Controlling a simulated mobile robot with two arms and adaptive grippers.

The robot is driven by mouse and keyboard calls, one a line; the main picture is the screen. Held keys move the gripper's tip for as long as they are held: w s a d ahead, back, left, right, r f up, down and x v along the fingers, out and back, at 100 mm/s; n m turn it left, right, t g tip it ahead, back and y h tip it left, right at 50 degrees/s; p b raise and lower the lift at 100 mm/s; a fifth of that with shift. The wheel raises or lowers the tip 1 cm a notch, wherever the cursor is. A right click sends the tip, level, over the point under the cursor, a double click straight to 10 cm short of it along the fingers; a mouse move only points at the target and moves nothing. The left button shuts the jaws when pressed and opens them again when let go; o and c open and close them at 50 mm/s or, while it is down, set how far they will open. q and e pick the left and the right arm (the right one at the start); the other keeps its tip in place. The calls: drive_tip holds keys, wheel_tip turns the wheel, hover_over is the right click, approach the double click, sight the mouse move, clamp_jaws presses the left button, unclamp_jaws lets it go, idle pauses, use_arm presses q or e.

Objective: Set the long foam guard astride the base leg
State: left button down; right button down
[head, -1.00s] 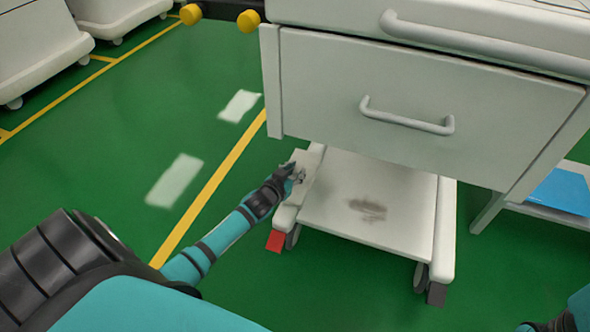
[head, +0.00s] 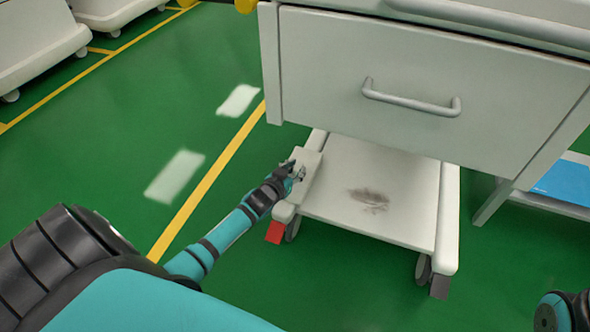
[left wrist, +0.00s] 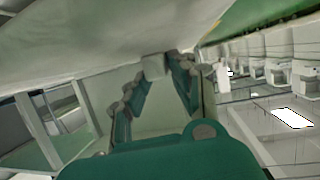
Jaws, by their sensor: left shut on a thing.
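The long foam guard (head: 309,163) is a pale, off-white block at the cart's left base leg (head: 286,208). It lies over the leg's middle, roughly along it. I cannot tell whether it is fully seated or held just above the leg. My left gripper (head: 295,171) is shut on the guard from its left side and hides part of it. In the left wrist view, the teal fingers (left wrist: 160,85) close towards a pale block between their tips. My right gripper is not in view; only a piece of my right arm shows at the lower right.
The cart's drawer front (head: 400,100) overhangs the base close above the gripper. A stained base shelf (head: 340,205) lies right of the leg. A red end piece (head: 275,231) and casters are at the front.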

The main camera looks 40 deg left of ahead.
use_arm(q)
drive_tip(key=c, duration=1)
unclamp_jaws()
drive_tip(key=shift+c, duration=0.2)
drive_tip(key=v, duration=1.2)
drive_tip(key=shift+a, duration=0.1)
drive_tip(key=shift+s+f, duration=0.1)
